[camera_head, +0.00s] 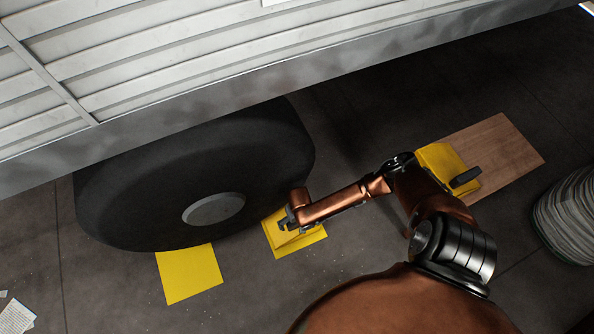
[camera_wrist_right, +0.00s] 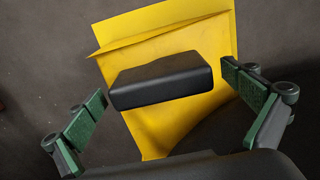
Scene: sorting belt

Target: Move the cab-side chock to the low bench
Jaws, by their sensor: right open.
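A yellow chock (camera_head: 292,240) stands on the floor beside the right side of the black wheel. In the right wrist view this yellow chock (camera_wrist_right: 175,125) has a black block handle (camera_wrist_right: 160,80). My right gripper (camera_head: 287,222) is over it. In the wrist view the green-padded fingers of the right gripper (camera_wrist_right: 163,90) are open on either side of the handle, with gaps. A second yellow chock (camera_head: 440,160) with a dark handle sits on a low wooden bench (camera_head: 512,150) at the right, partly hidden by my arm. My left gripper is out of view.
A truck's wheel (camera_head: 150,190) and pale slatted side (camera_head: 200,50) fill the upper left. A flat yellow square (camera_head: 188,273) lies on the floor left of the chock. A round striped stack (camera_head: 570,215) stands at the right edge. The bench's right part is bare.

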